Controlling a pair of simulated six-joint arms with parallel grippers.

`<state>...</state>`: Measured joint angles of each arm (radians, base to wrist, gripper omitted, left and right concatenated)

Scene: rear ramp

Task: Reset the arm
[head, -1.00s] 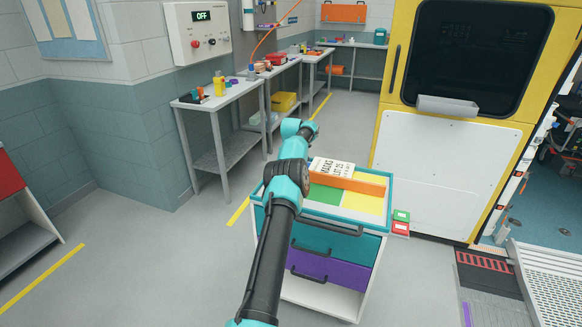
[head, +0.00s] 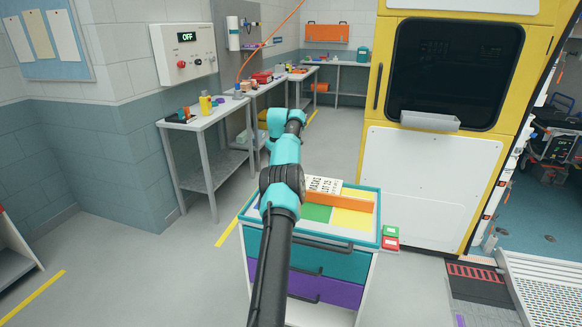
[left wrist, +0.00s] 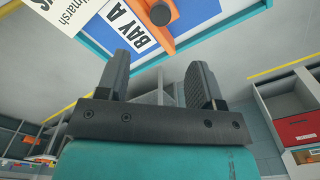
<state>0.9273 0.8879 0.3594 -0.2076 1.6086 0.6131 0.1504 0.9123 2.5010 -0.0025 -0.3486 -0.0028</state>
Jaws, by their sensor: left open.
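My left arm (head: 281,190) is teal and black. In the head view it reaches up from the bottom edge, in front of a drawer cart. Its far end lies left of the card on the cart top, and its gripper cannot be made out there. In the left wrist view my left gripper (left wrist: 160,82) shows two dark, ridged fingers, spread apart with nothing between them. Beyond the fingers are a white "BAY A" label (left wrist: 130,42) and a round dark knob on an orange part (left wrist: 160,12). My right gripper is in neither view.
The cart (head: 368,240) has a teal rim, teal and purple drawers, an orange divider (head: 350,199) and a lettered white card (head: 322,187). Green and red boxes (head: 390,238) sit at its right. Workbenches (head: 205,122) stand left, a yellow vehicle (head: 375,100) and ramp (head: 545,285) right.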

